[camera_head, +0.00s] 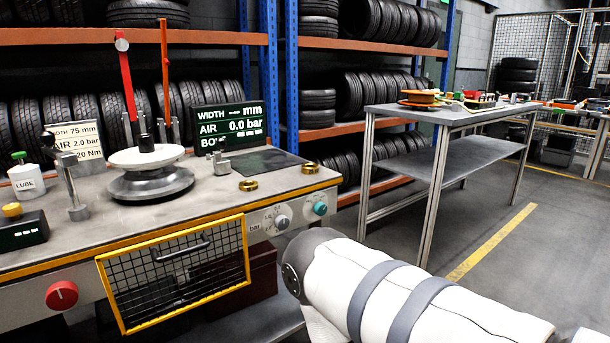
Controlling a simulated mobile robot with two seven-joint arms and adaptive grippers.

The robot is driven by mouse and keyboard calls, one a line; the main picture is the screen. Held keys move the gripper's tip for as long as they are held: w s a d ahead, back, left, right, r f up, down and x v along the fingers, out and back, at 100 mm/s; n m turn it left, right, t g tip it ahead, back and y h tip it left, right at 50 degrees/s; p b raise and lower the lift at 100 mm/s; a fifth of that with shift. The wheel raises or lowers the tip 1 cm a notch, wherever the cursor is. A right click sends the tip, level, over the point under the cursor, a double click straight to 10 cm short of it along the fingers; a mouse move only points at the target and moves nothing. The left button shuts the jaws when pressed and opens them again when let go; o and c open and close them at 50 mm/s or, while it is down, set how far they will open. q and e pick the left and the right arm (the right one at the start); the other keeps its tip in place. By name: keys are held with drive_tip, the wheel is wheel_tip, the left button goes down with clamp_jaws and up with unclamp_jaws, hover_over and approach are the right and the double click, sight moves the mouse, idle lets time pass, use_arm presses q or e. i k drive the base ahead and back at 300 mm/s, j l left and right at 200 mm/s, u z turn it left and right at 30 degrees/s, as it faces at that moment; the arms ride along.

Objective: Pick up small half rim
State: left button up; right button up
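A white round disc (146,158) with a dark knob on top sits above a wider grey metal disc (151,183) on the workbench at the left. These two look like rim parts, but I cannot tell which is the small half rim. Two brass-coloured rings (248,185) and (310,168) lie on the bench near its right end. My white arm with grey bands reaches in from the lower right, in front of the bench. Neither of my grippers is in view.
The workbench (60,240) carries a display (231,124), a lube bottle (27,178), a metal post (70,185) and upright red levers (126,80). Its front has a yellow-framed mesh guard (175,275). A grey table (440,114) and tyre racks (350,45) stand behind. The right floor is open.

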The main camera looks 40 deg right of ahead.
sight(147, 155)
drive_tip(key=l, duration=1.35)
drive_tip(key=i+l, duration=0.15)
drive_tip(key=l, duration=1.15)
